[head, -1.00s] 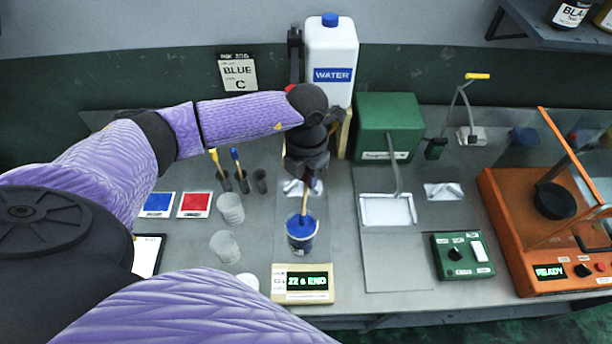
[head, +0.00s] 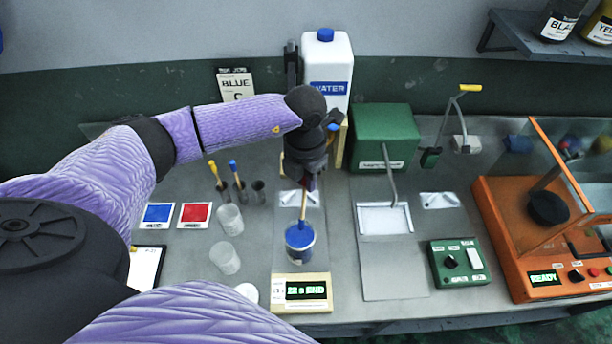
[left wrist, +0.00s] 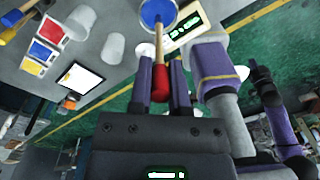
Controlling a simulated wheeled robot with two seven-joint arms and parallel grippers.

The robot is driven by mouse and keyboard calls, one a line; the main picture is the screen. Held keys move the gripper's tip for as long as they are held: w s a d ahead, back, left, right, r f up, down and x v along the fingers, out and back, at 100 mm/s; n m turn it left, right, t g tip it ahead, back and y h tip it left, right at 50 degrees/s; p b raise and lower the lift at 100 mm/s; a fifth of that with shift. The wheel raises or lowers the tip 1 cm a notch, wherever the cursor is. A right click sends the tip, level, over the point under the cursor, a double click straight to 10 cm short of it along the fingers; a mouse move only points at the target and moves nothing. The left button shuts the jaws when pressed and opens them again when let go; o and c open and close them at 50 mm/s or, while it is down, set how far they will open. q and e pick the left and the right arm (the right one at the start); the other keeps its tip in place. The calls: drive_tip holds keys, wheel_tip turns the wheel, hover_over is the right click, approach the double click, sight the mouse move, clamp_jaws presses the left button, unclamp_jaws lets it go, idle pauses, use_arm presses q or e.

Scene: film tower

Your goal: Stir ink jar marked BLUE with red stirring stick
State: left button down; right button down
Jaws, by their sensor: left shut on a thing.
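The ink jar (head: 300,246), with blue ink at its top, stands behind a cream display box (head: 302,291) reading about "22 s END". The wooden stirring stick (head: 304,204) stands nearly upright with its lower end in the ink. My left gripper (head: 304,180) is above the jar, shut on the stick. In the left wrist view the stick's red end (left wrist: 160,83) sits between my fingers, and its shaft runs to the blue ink (left wrist: 157,12). The jar's label is too small to read.
Cups with yellow and blue sticks (head: 232,185) and clear beakers (head: 225,258) stand left of the jar. A white water jug (head: 328,65) is behind my gripper. A green press (head: 384,137), a green control box (head: 460,261) and an orange machine (head: 530,262) stand to the right.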

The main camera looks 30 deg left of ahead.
use_arm(q)
wheel_tip(320, 180, up, 5)
drive_tip(key=p, duration=0.4)
drive_tip(key=shift+r, duration=0.15)
drive_tip(key=shift+f, duration=0.2)
